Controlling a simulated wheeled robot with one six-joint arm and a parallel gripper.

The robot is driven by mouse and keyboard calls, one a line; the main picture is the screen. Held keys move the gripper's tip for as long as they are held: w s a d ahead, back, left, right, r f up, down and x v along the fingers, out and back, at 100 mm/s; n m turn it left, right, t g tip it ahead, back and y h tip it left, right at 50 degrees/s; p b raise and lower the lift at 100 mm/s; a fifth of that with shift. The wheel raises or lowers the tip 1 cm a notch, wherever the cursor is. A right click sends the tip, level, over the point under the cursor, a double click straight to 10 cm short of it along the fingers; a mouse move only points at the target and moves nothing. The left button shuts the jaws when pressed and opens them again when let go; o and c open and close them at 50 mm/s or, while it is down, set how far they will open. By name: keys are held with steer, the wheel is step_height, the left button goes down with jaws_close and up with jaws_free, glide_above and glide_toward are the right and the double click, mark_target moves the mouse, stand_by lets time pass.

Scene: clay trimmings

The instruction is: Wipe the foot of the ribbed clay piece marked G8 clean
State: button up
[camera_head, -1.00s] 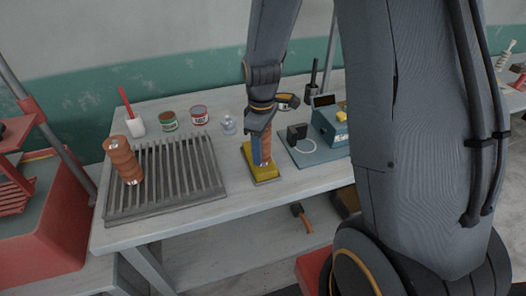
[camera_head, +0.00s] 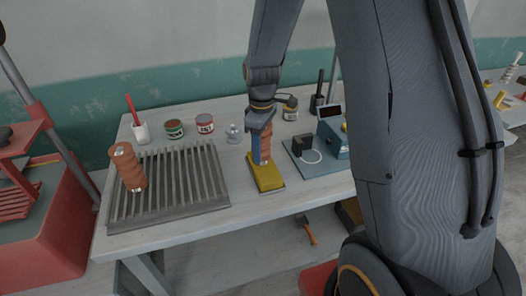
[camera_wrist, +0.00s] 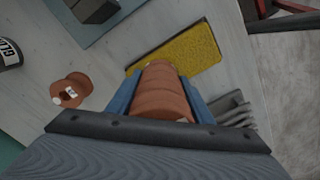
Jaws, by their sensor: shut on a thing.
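My gripper (camera_head: 262,150) is shut on a ribbed orange-brown clay piece (camera_wrist: 160,90), holding it between its blue fingers. The piece also shows in the head view (camera_head: 266,146). It is roughly upright, with its lower end at the far part of a yellow sponge (camera_head: 267,176). I cannot tell whether its foot touches the sponge or is just above it. The sponge also shows in the wrist view (camera_wrist: 190,48). A small pale mark shows on the held piece, but no G8 is readable. A second ribbed piece (camera_head: 127,167) stands on the slatted rack (camera_head: 190,185).
Another ribbed piece (camera_wrist: 70,92) with a white tag shows in the wrist view. A blue board (camera_head: 318,170) with a black block (camera_head: 302,143) lies right of the sponge. Jars (camera_head: 205,123), a white cup (camera_head: 141,132) and a clear object (camera_head: 234,133) stand behind.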

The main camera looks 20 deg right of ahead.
steer(key=shift+w, duration=0.7)
steer(key=shift+s+p, duration=1.5)
steer(key=shift+s, duration=2.6)
steer(key=shift+w+b, duration=0.7)
steer(key=shift+w, duration=3.4)
steer(key=shift+r, duration=0.1)
step_height(320, 180, up, 7)
steer(key=p, duration=0.4)
steer(key=shift+p, duration=0.35)
